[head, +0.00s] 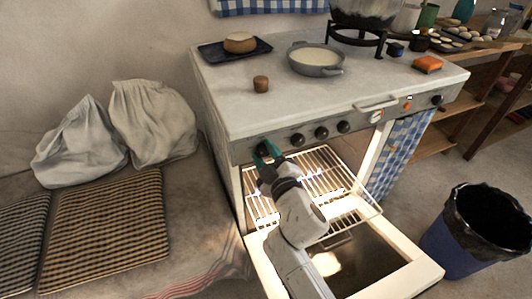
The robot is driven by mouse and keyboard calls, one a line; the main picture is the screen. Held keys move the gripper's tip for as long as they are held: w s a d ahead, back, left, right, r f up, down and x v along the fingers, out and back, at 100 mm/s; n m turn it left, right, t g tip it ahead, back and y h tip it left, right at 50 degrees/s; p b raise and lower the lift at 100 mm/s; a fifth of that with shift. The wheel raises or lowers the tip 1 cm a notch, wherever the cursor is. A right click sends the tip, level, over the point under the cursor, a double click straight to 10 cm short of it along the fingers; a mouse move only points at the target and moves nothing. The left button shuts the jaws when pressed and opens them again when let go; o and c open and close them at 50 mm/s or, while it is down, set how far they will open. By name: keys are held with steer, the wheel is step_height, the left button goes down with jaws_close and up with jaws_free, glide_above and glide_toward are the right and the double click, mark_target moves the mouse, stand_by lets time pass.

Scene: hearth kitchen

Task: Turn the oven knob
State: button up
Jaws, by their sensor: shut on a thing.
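The white stove (228,110) has a grey front panel with a row of dark round knobs. Three knobs in plain view include one (297,139) just right of my gripper. My gripper (266,151), with teal fingers, is shut on the leftmost oven knob (261,149). The fingers partly hide that knob, and I cannot tell its turn angle. My arm reaches up to it from below, over the open oven. The oven door (425,279) hangs down open, with lit wire racks (320,172) inside.
On the stovetop are a pan (317,69), a dark tray (211,53) with a round loaf and a small brown cup (261,84). A blue bin (447,246) stands at right. A bench with striped cushions (108,225) and pale sacks (153,125) is at left.

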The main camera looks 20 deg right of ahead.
steer(key=shift+n, duration=0.6)
steer(key=shift+f, duration=0.1)
steer(key=o, duration=1.1)
steer(key=shift+c, duration=0.2)
steer(key=shift+s, duration=0.1)
steer(key=s, duration=1)
steer(key=shift+s, duration=0.3)
